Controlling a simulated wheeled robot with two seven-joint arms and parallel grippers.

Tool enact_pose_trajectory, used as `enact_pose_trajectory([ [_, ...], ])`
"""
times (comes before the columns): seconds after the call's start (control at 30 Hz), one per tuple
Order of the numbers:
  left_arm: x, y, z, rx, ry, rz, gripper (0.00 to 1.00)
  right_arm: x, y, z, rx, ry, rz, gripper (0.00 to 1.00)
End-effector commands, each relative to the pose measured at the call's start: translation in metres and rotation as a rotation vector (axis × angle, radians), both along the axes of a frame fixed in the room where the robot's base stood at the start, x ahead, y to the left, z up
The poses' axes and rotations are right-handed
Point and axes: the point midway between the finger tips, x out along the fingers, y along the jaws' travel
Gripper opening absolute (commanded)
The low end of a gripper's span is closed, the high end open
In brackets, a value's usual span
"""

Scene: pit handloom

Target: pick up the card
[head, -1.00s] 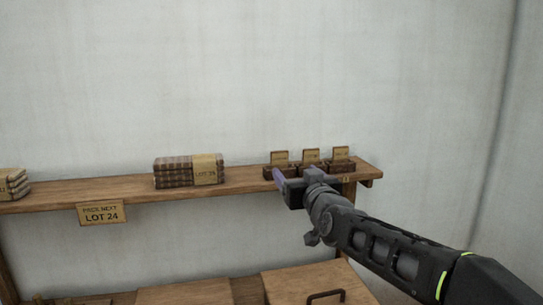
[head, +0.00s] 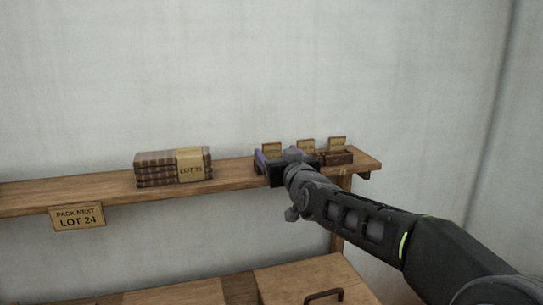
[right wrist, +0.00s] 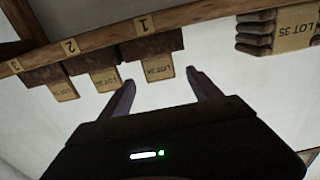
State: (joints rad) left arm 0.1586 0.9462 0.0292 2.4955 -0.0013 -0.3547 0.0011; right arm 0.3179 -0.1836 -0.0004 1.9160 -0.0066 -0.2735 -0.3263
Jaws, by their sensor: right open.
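Three tan cards stand in small dark brown holders on the shelf. The left card (head: 272,149), middle card (head: 305,146) and right card (head: 337,142) show in the head view. In the right wrist view, which is upside down, the card at mark 1 (right wrist: 158,67) seems to read LOT 24. My right gripper (head: 276,160) is at the left holder, partly hiding it and the middle one. In the right wrist view my open fingers (right wrist: 163,86) point toward the card at mark 1, which lies between their lines; nothing is gripped. My left gripper is not in view.
A sign (head: 78,217) reading LOT 24 hangs on the shelf's front edge. A wooden box lid with a handle (head: 310,280) is below. The wall is close behind.

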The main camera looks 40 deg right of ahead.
Motion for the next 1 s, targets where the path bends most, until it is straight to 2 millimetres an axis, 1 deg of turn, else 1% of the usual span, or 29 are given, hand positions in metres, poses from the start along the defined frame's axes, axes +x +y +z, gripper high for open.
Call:
enact_pose_trajectory([
  [0.2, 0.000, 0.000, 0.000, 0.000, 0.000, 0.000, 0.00, 0.000, 0.000, 0.000, 0.000, -0.001, 0.000, 0.73],
  [0.3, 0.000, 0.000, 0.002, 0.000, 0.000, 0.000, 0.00, 0.003, -0.001, 0.001, 0.001, 0.000, 0.000, 0.73],
  [0.37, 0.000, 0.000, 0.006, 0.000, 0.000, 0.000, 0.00, 0.009, -0.003, 0.001, 0.001, 0.001, 0.000, 0.73],
  [0.53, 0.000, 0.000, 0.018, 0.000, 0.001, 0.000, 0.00, 0.032, -0.011, 0.000, 0.002, 0.002, 0.000, 0.73],
  [0.6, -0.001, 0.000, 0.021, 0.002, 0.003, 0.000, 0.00, 0.040, -0.015, 0.000, 0.000, 0.000, -0.001, 0.73],
  [0.7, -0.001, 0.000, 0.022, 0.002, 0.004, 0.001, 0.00, 0.047, -0.018, -0.001, 0.000, -0.001, -0.002, 0.73],
  [1.0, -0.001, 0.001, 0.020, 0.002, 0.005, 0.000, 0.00, 0.048, -0.018, -0.003, 0.001, -0.001, -0.001, 0.73],
])
